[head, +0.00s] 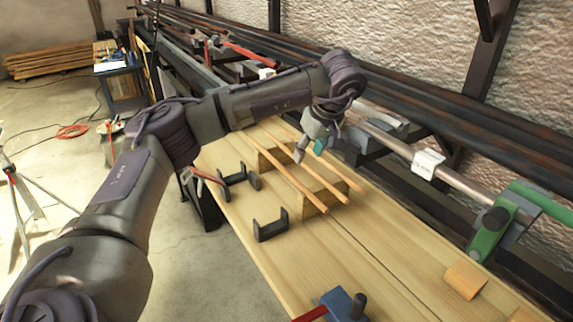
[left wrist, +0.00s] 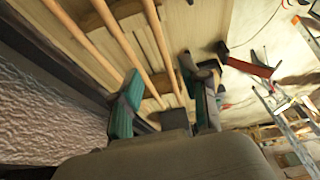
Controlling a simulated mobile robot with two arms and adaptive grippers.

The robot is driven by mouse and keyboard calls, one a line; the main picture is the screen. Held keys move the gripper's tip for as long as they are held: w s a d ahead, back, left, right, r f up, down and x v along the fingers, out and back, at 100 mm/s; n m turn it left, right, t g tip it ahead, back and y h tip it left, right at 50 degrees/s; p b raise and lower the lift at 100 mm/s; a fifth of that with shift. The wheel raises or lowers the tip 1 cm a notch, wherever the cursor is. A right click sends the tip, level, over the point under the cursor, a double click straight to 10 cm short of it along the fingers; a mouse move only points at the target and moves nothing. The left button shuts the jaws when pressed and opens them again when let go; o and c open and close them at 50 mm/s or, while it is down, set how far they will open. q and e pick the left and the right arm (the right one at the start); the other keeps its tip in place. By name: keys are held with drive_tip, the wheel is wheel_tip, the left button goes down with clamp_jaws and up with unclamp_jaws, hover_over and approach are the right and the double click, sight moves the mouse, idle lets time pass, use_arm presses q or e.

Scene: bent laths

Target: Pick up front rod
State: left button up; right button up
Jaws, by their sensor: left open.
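Several thin wooden rods lie side by side across wooden blocks on the long table. The front rod (head: 284,180) is the one nearest the table's front edge; in the left wrist view it is the rightmost rod (left wrist: 160,42). My left gripper (head: 309,150) is open above the rods, with its fingers pointing down. In the left wrist view, its two green-grey fingers (left wrist: 165,103) are apart, with the front rod and the middle rod (left wrist: 130,52) running between them. The gripper appears empty. I cannot tell its exact height above the rods. My right gripper is not in view.
Wooden blocks (head: 311,205) support the rods. A green clamp (head: 491,232) and metal pipes (head: 385,138) are at the right and back.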

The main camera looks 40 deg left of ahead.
use_arm(q)
approach(296, 180)
drive_tip(key=shift+p+x, duration=0.3)
drive_tip(key=shift+x, duration=0.85)
drive_tip(key=shift+w+a+f, duration=0.15)
drive_tip(key=shift+f, duration=0.35)
drive_tip(key=p+x, duration=0.1)
drive_tip(key=x, duration=0.3)
drive_tip(key=shift+a+f+p, duration=0.15)
drive_tip(key=shift+p, duration=0.2)
drive_tip(key=shift+a+f, duration=0.1)
drive_tip(key=shift+f, duration=0.25)
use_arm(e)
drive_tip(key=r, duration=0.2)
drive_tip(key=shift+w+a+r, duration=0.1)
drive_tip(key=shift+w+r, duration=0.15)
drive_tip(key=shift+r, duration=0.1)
use_arm(q)
drive_tip(key=shift+c, duration=0.3)
clamp_jaws()
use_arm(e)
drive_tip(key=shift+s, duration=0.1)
